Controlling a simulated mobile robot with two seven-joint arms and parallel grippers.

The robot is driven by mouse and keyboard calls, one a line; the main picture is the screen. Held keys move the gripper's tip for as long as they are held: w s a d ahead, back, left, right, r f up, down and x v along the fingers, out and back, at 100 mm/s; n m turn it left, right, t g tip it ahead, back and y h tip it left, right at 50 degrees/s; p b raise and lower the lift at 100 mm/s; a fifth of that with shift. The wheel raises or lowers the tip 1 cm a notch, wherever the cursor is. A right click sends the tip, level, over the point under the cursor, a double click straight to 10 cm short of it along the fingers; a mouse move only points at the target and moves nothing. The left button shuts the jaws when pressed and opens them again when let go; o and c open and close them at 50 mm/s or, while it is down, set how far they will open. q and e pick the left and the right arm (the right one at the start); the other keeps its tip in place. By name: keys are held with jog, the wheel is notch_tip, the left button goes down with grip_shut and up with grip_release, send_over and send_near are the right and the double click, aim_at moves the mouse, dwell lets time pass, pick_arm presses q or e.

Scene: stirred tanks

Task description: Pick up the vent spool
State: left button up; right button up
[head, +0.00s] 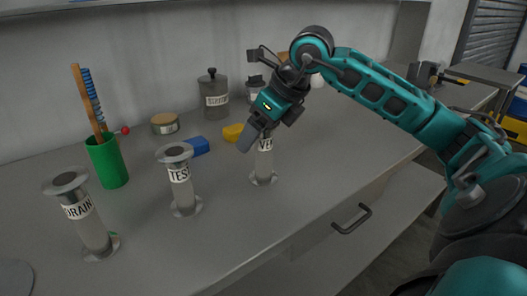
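The vent spool (264,164) stands upright on the grey counter, a pale cylinder with a flanged foot. Its label shows only partly, and its top is hidden behind my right gripper (256,134). The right gripper comes in from the right and points down at the spool's upper end. One grey finger shows in front and to the left of the spool's top. I cannot see whether the fingers touch it or how far apart they are. My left gripper is not in view.
The test spool (181,188) and drain spool (88,225) stand to the left. A green cup (108,163) holds brushes. Behind are a blue block (197,147), a yellow item (232,132), a tin (165,123) and a lidded grey jar (214,98). A drawer handle (352,219) juts out in front.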

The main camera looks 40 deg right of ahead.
jog(key=c, duration=1)
jog(key=shift+r, duration=0.1)
